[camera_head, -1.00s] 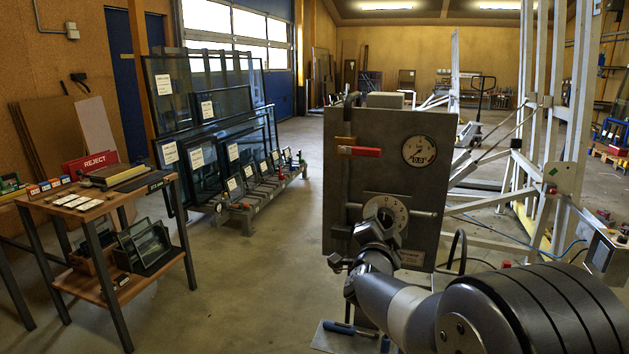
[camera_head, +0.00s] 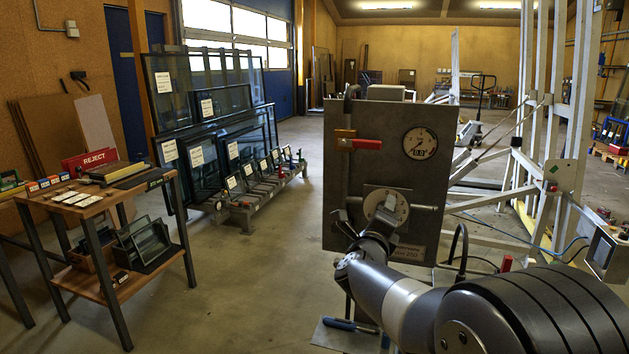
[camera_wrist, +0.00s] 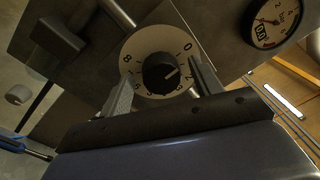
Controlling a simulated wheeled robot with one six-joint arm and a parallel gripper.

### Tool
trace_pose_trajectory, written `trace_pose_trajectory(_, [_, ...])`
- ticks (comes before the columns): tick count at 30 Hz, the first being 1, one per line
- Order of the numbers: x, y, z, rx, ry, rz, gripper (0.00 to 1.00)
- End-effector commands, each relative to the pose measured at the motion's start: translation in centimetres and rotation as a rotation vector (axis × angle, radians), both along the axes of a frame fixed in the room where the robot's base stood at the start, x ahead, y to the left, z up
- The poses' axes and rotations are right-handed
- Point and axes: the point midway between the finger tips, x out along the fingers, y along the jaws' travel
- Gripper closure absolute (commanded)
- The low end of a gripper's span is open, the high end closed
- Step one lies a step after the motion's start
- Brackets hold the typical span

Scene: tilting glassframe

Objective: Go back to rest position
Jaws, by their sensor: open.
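My gripper (camera_wrist: 158,90) is open in the wrist view, with its two fingers apart on either side of the black knob (camera_wrist: 160,72) in the middle of a white numbered dial (camera_wrist: 140,48). I cannot tell whether the fingers touch the knob. In the head view my arm reaches up to the grey metal panel (camera_head: 350,215), and the dial (camera_head: 386,207) shows just above my wrist. My gripper's fingers are hard to make out in the head view.
The panel also carries a red-handled lever (camera_head: 366,144) and a round gauge (camera_head: 420,143). A wooden cart (camera_head: 112,290) with a red REJECT sign (camera_head: 90,159) stands at left. A glass-pane rack (camera_head: 245,213) stands behind. The floor between is clear.

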Motion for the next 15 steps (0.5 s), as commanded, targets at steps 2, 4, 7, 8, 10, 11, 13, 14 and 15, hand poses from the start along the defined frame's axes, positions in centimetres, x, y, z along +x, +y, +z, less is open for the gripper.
trace_pose_trajectory(2, [0.01,0.03,0.09,0.069,-0.022,0.000,0.39])
trace_pose_trajectory(4, [0.01,0.02,0.14,0.129,-0.042,0.000,0.39])
trace_pose_trajectory(7, [0.01,0.01,0.18,0.206,-0.067,0.000,0.39])
trace_pose_trajectory(8, [0.01,0.00,0.19,0.228,-0.073,0.000,0.39])
trace_pose_trajectory(10, [0.01,-0.01,0.18,0.271,-0.088,0.000,0.39])
trace_pose_trajectory(11, [0.01,-0.01,0.20,0.287,-0.092,-0.001,0.39])
trace_pose_trajectory(13, [0.00,-0.02,0.20,0.318,-0.103,-0.001,0.39])
trace_pose_trajectory(14, [0.00,-0.02,0.19,0.327,-0.106,0.000,0.39])
trace_pose_trajectory(15, [0.00,-0.02,0.19,0.339,-0.109,0.000,0.39])
